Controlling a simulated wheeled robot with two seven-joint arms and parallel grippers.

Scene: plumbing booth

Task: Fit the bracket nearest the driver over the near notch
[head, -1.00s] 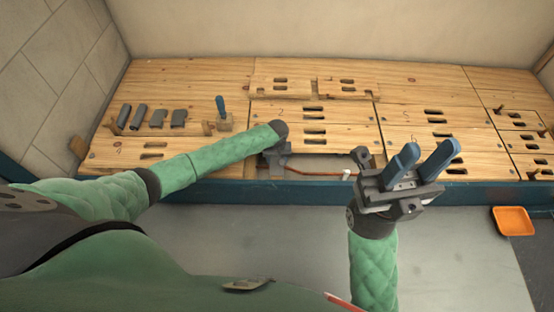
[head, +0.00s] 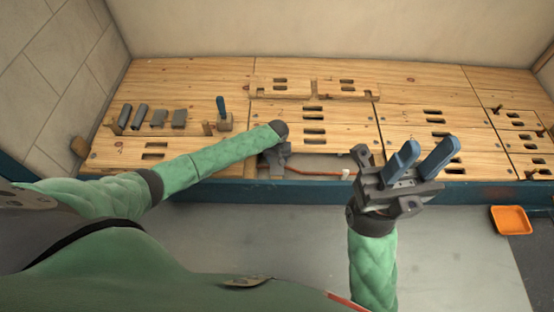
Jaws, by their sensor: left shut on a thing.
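My left gripper (head: 276,161) reaches down at the left end of the opening in the front of the bench, by the copper pipe (head: 312,173). It is shut on a small grey piece, seemingly a bracket, which I can hardly tell apart from the dark jaws. The notch there is hidden by the gripper.
Wooden panels (head: 216,80) with slots cover the bench. Wooden pegs stand at its left and right. A white fitting (head: 346,174) is at the pipe's right end. An orange tray (head: 512,220) lies at the lower right.

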